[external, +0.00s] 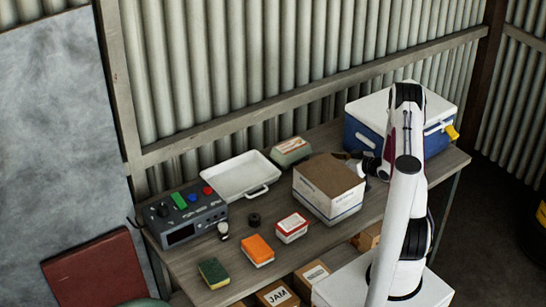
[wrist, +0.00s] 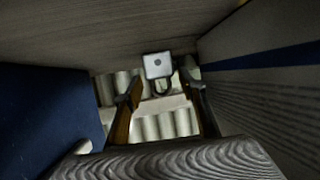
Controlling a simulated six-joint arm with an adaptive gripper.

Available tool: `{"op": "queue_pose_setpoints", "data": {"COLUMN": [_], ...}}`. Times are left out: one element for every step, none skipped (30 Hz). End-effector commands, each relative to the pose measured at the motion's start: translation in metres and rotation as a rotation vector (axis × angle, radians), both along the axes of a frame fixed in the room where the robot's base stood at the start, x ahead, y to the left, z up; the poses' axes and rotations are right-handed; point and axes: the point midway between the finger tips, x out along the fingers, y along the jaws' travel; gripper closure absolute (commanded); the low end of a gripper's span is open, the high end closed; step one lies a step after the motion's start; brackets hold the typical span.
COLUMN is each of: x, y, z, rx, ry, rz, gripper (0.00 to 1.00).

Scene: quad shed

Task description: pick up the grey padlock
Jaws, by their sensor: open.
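The grey padlock (wrist: 157,66) shows in the wrist view, upper middle, as a pale square body with a dark spot and a dark shackle below it in the picture. It is near an edge of the wooden tabletop (wrist: 110,35). My gripper (wrist: 162,86) is open, its two fingers on either side of the padlock in the picture, with nothing held. I cannot tell how far the fingertips are from it. In the external view my gripper (external: 349,156) is low between the carton and the cooler. The padlock is hidden there.
A cardboard carton (external: 328,201) stands left of my gripper and a blue cooler with a white lid (external: 372,136) stands right, leaving a narrow gap.

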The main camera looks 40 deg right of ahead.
Motion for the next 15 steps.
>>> {"op": "queue_pose_setpoints", "data": {"x": [-0.0001, -0.0001, -0.0002, -0.0002, -0.0002, -0.0002, -0.0002, -0.0002, -0.0003, -0.0003, -0.0003, -0.0003, -0.0003, -0.0001, -0.0001], "y": [0.0000, 0.0000, 0.0001, 0.0001, 0.0001, 0.0001, 0.0001, 0.0001, 0.0001, 0.0001, 0.0001, 0.0001, 0.0001, 0.0000, 0.0000], "z": [0.0001, 0.0001, 0.0002, 0.0002, 0.0002, 0.0002, 0.0002, 0.0002, 0.0002, 0.0002, 0.0002, 0.0002, 0.0002, 0.0006, 0.0006], "rx": [0.000, 0.000, 0.000, 0.000, 0.000, 0.000, 0.000, 0.000, 0.000, 0.000, 0.000, 0.000, 0.000, -0.001, -0.001], "ry": [0.000, 0.000, 0.000, 0.000, 0.000, 0.000, 0.000, 0.000, 0.000, 0.000, 0.000, 0.000, 0.000, -0.001, -0.001], "rz": [0.000, 0.000, 0.000, 0.000, 0.000, 0.000, 0.000, 0.000, 0.000, 0.000, 0.000, 0.000, 0.000, 0.000, 0.000], "gripper": [0.59, 0.59, 0.59, 0.59, 0.59, 0.59, 0.59, 0.64, 0.75, 0.83, 0.90, 0.92, 0.92, 0.92, 0.92]}}
